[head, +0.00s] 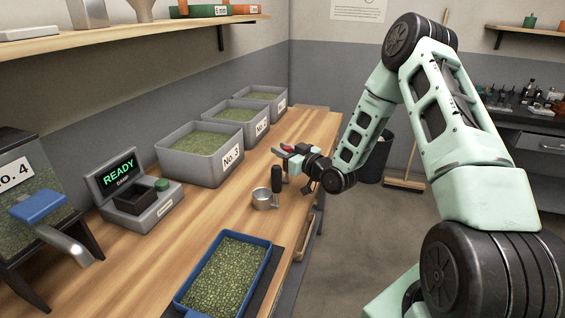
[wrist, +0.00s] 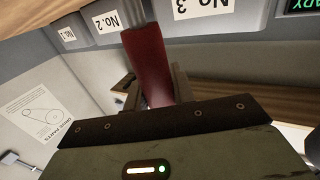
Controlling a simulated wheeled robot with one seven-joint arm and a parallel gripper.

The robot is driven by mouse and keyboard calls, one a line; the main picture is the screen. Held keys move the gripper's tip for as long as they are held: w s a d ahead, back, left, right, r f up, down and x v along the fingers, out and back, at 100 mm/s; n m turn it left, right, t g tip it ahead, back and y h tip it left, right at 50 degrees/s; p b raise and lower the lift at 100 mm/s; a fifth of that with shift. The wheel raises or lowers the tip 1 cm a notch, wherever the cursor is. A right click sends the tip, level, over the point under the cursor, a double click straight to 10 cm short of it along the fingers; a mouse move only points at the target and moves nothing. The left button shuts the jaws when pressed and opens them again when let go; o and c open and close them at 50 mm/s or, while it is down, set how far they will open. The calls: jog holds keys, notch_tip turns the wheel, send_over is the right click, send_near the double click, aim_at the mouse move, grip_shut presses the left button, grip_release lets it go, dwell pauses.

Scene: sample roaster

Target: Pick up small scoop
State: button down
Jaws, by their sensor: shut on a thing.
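My gripper (head: 290,160) is above the right part of the wooden counter, shut on a red handle (wrist: 148,60). The handle runs up between the two fingers in the wrist view and meets a grey metal part at the top. I take it for the small scoop; in the head view only a bit of red (head: 287,148) shows at the fingers, and its bowl cannot be made out. A second scoop, a metal cup (head: 263,200) with an upright black handle (head: 276,178), stands on the counter, nearer than my gripper and apart from it.
Several grey bins of green beans, one marked No. 3 (head: 205,150), line the wall. A blue tray of beans (head: 227,277) lies at the front. A dark bin (head: 376,160) and a broom (head: 405,182) stand beyond the counter.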

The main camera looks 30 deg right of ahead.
notch_tip(320, 180, up, 10)
jog(key=b, duration=0.1)
dwell(0.4)
dwell(0.5)
